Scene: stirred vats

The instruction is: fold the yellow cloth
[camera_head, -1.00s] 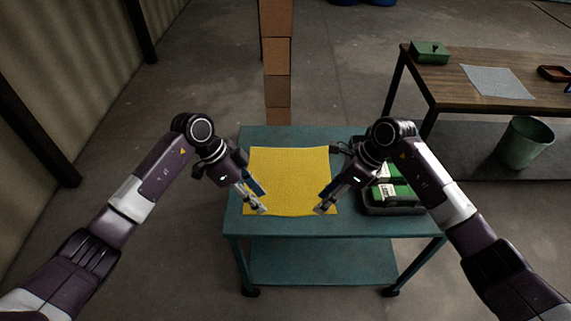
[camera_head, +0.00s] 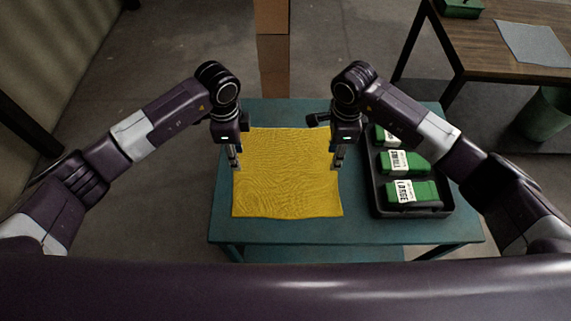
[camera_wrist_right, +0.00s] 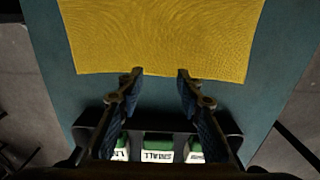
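The yellow cloth (camera_head: 288,185) lies flat and spread out on the teal table, lightly wrinkled. My left gripper (camera_head: 236,163) is over its left edge, a little above the middle of that edge. It looks open, with two fingers slightly apart and nothing seen between them. My right gripper (camera_head: 338,162) is at the cloth's right edge, opposite the left one. In the right wrist view its fingertips (camera_wrist_right: 160,73) are clearly apart, with the edge of the cloth (camera_wrist_right: 160,35) close by them and nothing gripped. Whether the fingertips touch the cloth cannot be told.
A dark tray (camera_head: 410,213) with several green labelled packs (camera_head: 405,163) stands on the teal table (camera_head: 352,228), right of the cloth. A wooden table (camera_head: 490,50) with a pale cloth (camera_head: 533,42) is at the back right. A brown box stack (camera_head: 273,60) stands behind.

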